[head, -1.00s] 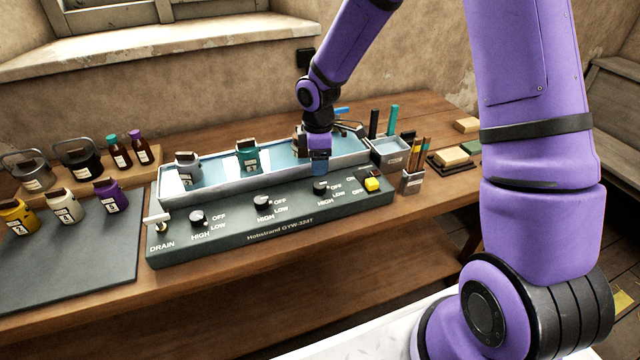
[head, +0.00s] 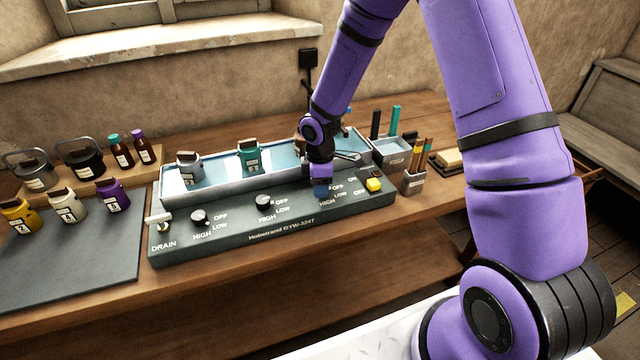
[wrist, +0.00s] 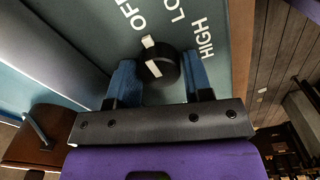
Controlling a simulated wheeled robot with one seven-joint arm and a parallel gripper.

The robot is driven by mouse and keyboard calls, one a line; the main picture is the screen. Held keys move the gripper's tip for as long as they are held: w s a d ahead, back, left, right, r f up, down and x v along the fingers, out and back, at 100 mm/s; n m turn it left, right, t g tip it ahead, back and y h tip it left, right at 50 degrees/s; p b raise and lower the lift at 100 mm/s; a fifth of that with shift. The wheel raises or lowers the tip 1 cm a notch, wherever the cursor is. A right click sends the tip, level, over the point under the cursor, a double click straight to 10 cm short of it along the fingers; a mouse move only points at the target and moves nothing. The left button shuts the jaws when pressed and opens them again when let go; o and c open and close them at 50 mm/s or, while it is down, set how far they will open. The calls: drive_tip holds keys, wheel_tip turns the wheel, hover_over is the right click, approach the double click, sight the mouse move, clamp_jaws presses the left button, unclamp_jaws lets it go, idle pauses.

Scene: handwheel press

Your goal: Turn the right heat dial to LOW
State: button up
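The right heat dial (wrist: 160,70) is a round black knob with a white mark on top. In the wrist view its mark points up and left, nearer to OFF (wrist: 128,12) than to LOW (wrist: 177,10); HIGH (wrist: 205,38) lies to the right. My gripper (wrist: 160,78) has one blue finger on each side of the dial, very close to it. The fingers look open; firm contact cannot be made out. In the head view my gripper (head: 322,188) is over the right end of the dark control panel (head: 230,245) and hides this dial.
Two other dials, left (head: 200,217) and middle (head: 264,202), sit on the same panel. A yellow button (head: 374,184) is just right of my gripper. The water tray (head: 215,190) with jars stands behind the panel. A pen holder (head: 413,184) stands to the right.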

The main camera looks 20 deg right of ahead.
drive_tip(key=c, duration=0.5)
drive_tip(key=shift+m, duration=0.3)
drive_tip(key=m, duration=0.3)
drive_tip(key=shift+w+m, duration=0.1)
drive_tip(key=shift+m, duration=0.2)
drive_tip(key=shift+d+m, duration=0.1)
drive_tip(key=shift+m, duration=2.2)
drive_tip(key=o, duration=0.9)
drive_tip(key=shift+o, duration=0.2)
drive_tip(key=shift+r, duration=0.1)
